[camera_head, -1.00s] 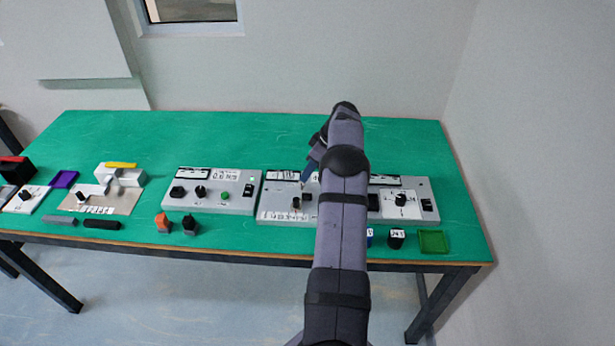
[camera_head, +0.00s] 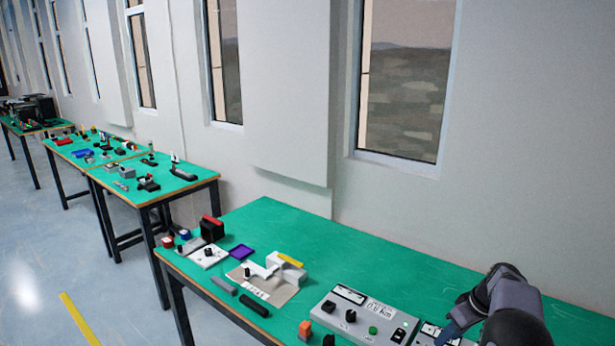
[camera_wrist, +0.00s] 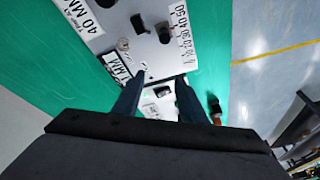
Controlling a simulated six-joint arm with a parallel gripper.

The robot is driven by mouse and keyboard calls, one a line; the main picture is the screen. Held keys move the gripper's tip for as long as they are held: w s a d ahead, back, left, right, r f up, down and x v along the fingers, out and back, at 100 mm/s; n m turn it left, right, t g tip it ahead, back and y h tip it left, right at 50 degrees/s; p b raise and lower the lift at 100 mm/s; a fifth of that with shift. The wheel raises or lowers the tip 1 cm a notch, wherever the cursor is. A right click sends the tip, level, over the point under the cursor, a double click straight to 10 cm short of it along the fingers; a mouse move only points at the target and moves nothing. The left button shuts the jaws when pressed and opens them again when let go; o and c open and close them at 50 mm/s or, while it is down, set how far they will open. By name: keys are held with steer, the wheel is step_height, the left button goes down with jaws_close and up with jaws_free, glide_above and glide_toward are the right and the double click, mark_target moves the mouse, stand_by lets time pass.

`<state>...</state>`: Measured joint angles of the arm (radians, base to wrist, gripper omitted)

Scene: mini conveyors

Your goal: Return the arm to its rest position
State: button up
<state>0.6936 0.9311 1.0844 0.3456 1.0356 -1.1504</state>
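My gripper (camera_wrist: 156,95) points down over a grey control panel (camera_wrist: 150,45) in the wrist view. Its two dark blue fingers are apart with nothing between them; the panel shows through the gap. In the head view my arm is at the lower right corner, and a blue finger of my gripper (camera_head: 450,331) shows beside the panel with knobs and a green button (camera_head: 358,318). The rest of the arm is cut off by the frame edge.
The back of the table is clear. Other green tables (camera_head: 150,178) stand further left, along a windowed wall.

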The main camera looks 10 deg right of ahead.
steer(key=s+a+r+m+g, duration=0.1)
steer(key=s+a+r, duration=0.15)
steer(key=a, duration=0.45)
steer(key=s+a+r+g, duration=0.1)
steer(key=s+a, duration=0.3)
steer(key=a, duration=0.4)
steer(key=s+a+r+m, duration=0.1)
steer(key=s+a, duration=0.2)
steer(key=a, duration=0.4)
steer(key=s+a+f+m+g+h, duration=0.1)
steer(key=s+a, duration=0.4)
steer(key=s, duration=0.4)
steer(key=s+a+h, duration=0.1)
steer(key=s+a, duration=0.3)
steer(key=s, duration=0.4)
step_height(320, 180, down, 22)
steer(key=b, duration=2.1)
steer(key=shift+s+b, duration=0.25)
steer(key=shift+b, duration=0.15)
